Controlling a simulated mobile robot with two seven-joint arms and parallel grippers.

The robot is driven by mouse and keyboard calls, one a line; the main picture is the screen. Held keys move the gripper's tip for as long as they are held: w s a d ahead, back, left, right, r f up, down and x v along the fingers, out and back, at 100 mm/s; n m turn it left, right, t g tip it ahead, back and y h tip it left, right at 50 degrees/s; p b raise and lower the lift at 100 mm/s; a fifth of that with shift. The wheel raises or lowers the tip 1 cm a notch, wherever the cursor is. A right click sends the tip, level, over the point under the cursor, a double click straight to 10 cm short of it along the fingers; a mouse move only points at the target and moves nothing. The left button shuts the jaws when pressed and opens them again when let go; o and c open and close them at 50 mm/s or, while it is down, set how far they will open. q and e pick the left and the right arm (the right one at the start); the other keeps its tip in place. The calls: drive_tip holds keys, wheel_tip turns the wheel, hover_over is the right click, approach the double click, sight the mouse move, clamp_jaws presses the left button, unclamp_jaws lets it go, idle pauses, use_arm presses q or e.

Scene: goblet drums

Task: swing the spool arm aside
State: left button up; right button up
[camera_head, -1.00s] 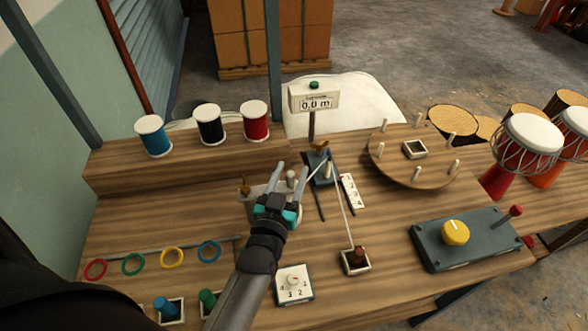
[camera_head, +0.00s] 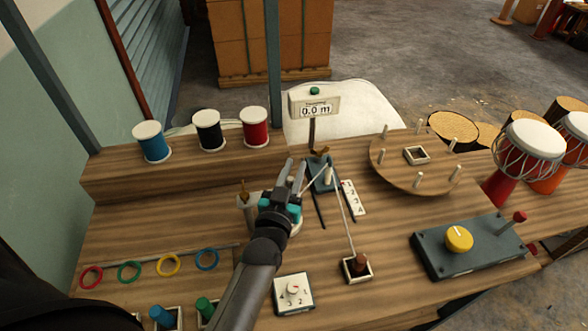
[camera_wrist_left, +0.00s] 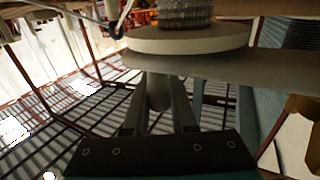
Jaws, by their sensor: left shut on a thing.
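My left gripper (camera_head: 294,172) is over the middle of the bench in the head view, its fingers close together. They are shut on a grey upright peg (camera_wrist_left: 158,92), seen between the fingers in the left wrist view. The peg joins a flat grey bar (camera_wrist_left: 205,67), which I take for the spool arm. A pale disc (camera_wrist_left: 190,40) with a silvery coil (camera_wrist_left: 185,12) lies against the bar. My right gripper is not in view.
A teal block (camera_head: 320,181) with a cord stands just right of the gripper, below a counter sign (camera_head: 314,106). Blue (camera_head: 153,146), black (camera_head: 209,133) and red (camera_head: 255,129) spools stand on the back shelf. A pegged round board (camera_head: 395,167) lies right.

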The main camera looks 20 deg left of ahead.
use_arm(q)
clamp_jaws()
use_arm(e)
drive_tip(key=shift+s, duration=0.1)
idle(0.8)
use_arm(q)
drive_tip(key=shift+s, duration=0.1)
